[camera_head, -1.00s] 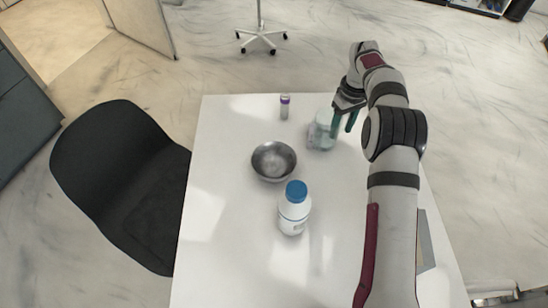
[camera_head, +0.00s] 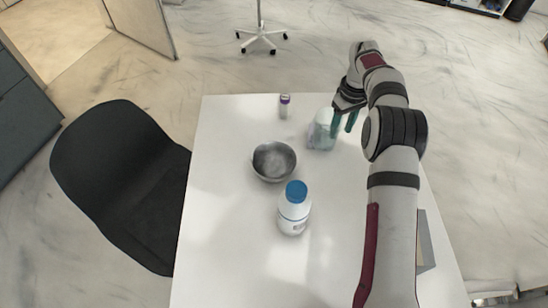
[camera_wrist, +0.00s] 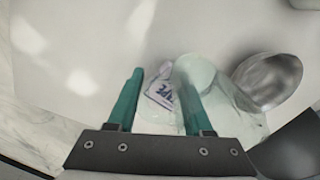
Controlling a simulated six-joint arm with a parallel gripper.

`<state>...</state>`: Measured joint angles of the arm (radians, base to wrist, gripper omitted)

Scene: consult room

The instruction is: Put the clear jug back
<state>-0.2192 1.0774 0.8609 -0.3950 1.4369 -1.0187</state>
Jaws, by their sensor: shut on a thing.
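The clear jug (camera_head: 323,131) stands at the far side of the white table, to the right of the metal bowl. It looks upright, and I cannot tell whether its base touches the table. My gripper (camera_head: 343,124) is at its right side, with green fingers shut on it. In the wrist view, the see-through jug (camera_wrist: 196,74) shows at the right finger of my gripper (camera_wrist: 163,90). A pale patch with dark lettering shows between the fingers; I cannot tell if it belongs to the jug. The fingers hide part of the jug.
A metal bowl (camera_head: 273,162) is left of the jug, with a white blue-capped bottle (camera_head: 293,212) nearer. A small purple-capped vial (camera_head: 284,107) stands near the far edge. A black chair (camera_head: 120,180) is at left. The table (camera_head: 225,225) is bare at front left.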

